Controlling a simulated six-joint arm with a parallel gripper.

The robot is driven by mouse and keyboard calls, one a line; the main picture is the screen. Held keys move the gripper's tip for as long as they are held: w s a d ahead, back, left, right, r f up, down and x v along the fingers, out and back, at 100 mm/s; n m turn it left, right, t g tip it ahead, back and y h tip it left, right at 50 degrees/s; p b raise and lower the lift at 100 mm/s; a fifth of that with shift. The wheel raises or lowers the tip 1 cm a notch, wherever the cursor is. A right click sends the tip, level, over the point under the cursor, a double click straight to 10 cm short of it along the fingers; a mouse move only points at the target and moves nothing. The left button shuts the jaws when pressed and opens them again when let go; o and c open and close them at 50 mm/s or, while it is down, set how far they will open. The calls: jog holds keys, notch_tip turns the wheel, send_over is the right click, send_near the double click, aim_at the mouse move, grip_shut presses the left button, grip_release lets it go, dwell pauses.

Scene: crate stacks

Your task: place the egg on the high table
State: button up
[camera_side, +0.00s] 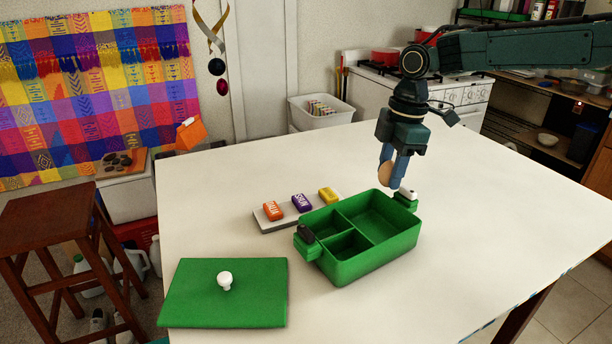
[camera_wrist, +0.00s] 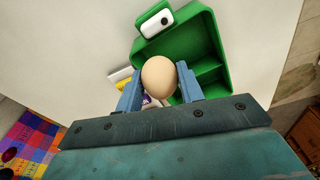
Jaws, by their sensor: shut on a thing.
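My gripper (camera_side: 393,168) is shut on a tan egg (camera_side: 385,172). The egg also shows large between the blue fingers in the wrist view (camera_wrist: 159,77). In the side view, the gripper holds the egg above the far right end of a green compartment box (camera_side: 372,262). The near finger hides part of the egg. The white high table (camera_side: 460,215) stands under the box, with wide bare areas around it.
The green lid (camera_side: 190,300) with a white knob (camera_side: 225,280) lies at the front left. A grey tray (camera_side: 275,226) behind the box bears an orange block (camera_side: 273,211), a purple block (camera_side: 301,202) and a yellow block (camera_side: 328,196). A wooden stool (camera_side: 62,215) stands left of the table.

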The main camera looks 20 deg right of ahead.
jog(key=w+d+m+t, duration=0.1)
jog(key=w+d+m, duration=0.2)
jog(key=d+m, duration=0.75)
jog(key=shift+s+f+m+h, duration=0.3)
jog(key=shift+s+f+m, duration=0.5)
jog(key=shift+s+m, duration=0.45)
jog(key=shift+s+f+m+h, duration=0.3)
jog(key=shift+s+f+m, duration=0.55)
jog(key=shift+m, duration=0.75)
jog(key=shift+s+f+m+h, duration=0.3)
jog(key=shift+s+f+m, duration=0.45)
jog(key=shift+s+m, duration=0.55)
jog(key=shift+w, duration=0.15)
jog(key=d+r+m, duration=0.4)
jog(key=d, duration=0.3)
jog(key=s+d+r+m, duration=0.1)
jog(key=d+r+m, duration=0.3)
jog(key=d, duration=0.4)
jog(key=d+r+m+g+h, duration=0.1)
jog(key=d+r+m, duration=0.4)
jog(key=d+r, duration=0.1)
jog(key=shift+s+d, duration=0.4)
jog(key=shift+d, duration=0.45)
